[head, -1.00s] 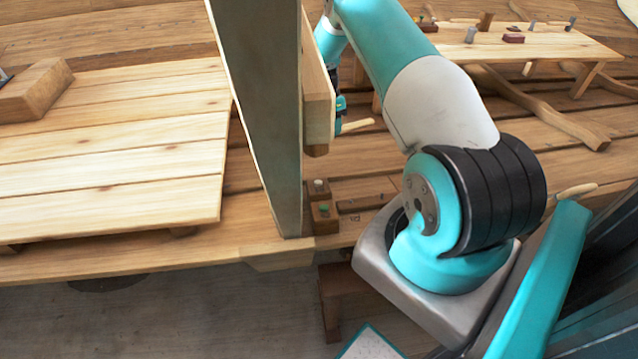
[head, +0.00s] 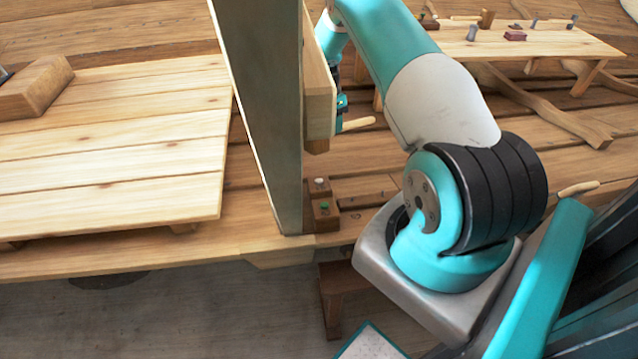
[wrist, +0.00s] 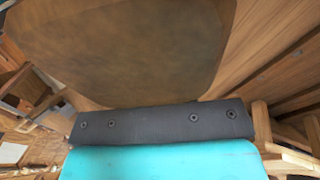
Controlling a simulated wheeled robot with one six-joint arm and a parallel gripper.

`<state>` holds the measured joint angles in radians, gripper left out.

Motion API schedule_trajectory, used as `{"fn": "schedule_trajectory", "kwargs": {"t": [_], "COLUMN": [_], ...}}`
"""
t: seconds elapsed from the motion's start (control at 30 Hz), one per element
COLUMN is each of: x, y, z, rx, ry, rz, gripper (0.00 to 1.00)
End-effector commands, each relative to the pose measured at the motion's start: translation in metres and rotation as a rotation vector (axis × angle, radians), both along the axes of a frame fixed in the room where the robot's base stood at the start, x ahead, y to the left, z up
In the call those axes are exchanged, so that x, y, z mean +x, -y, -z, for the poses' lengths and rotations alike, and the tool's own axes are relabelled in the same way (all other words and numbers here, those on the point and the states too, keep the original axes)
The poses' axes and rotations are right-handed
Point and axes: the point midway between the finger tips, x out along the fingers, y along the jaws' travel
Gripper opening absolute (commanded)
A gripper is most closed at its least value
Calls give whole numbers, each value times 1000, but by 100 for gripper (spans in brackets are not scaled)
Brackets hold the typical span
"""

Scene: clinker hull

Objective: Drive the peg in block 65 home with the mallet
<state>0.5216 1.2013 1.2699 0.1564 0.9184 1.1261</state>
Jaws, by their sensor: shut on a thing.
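My gripper (head: 341,102) is partly hidden behind an upright post and board in the head view. It is shut on the mallet, whose pale handle end (head: 358,124) sticks out to the right. In the wrist view a large brown rounded face, which looks like the mallet head (wrist: 120,50), fills the top, beyond the dark bar of my gripper. I cannot read a number on either.
The tall grey-green post (head: 262,110) stands close left of my arm. A planked platform (head: 110,150) with a wooden block (head: 35,88) lies at left. A low bench (head: 540,45) with several small items stands at back right. Curved timbers (head: 545,110) lie before it.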

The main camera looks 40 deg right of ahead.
Motion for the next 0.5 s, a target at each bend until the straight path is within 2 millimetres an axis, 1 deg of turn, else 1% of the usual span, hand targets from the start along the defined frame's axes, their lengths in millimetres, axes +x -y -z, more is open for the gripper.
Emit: {"fn": "schedule_trajectory", "kwargs": {"t": [0.27, 0.37, 0.5], "x": [1, 4, 9], "y": [1, 3, 6], "z": [-5, -14, -35], "rx": [-2, -3, -3], "ry": [2, 4, 4], "rz": [1, 0, 1], "gripper": [0, 0, 0]}}
